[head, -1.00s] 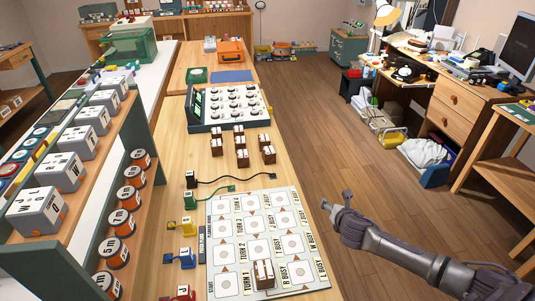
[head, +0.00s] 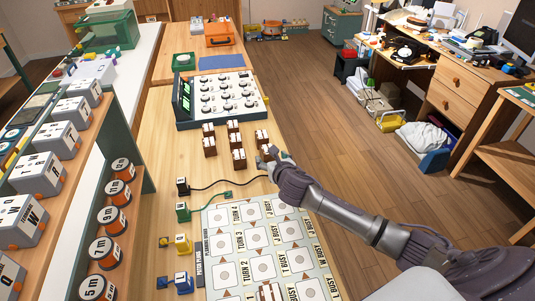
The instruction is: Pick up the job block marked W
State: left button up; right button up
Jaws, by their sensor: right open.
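Several brown job blocks with white tops stand in a cluster on the wooden bench, among them a front block (head: 239,159) and a right-hand block (head: 262,138). Their markings are too small to read, so I cannot tell which is W. My right gripper (head: 270,155) is open, just right of the front block and on the near side of the right-hand block. I cannot tell whether it touches either. My left gripper is not in view.
A panel with several dials (head: 222,99) stands behind the blocks. A black cable (head: 225,181) runs across the bench in front of them. Small coloured lettered pieces, such as a yellow one (head: 182,244), line the board's left side. Shelves of grey boxes (head: 25,215) stand at left.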

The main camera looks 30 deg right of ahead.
aim_at(268, 154)
jog(key=shift+x, duration=1.2)
jog(key=shift+w+d+f, duration=0.2)
jog(key=shift+w, duration=0.25)
jog(key=shift+w+d+f, duration=0.15)
jog(key=shift+w+d, duration=0.1)
jog(key=shift+w, duration=0.2)
jog(key=x, duration=0.2)
jog(key=shift+w+d+f, duration=0.15)
jog(key=shift+w, duration=0.05)
jog(key=shift+w+f, duration=0.2)
jog(key=shift+w, duration=0.25)
jog(key=shift+c, duration=0.8)
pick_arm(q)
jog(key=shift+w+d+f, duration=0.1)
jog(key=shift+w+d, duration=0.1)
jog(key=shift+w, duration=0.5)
pick_arm(e)
jog(key=c, duration=1.1)
jog(key=shift+d+r, duration=0.1)
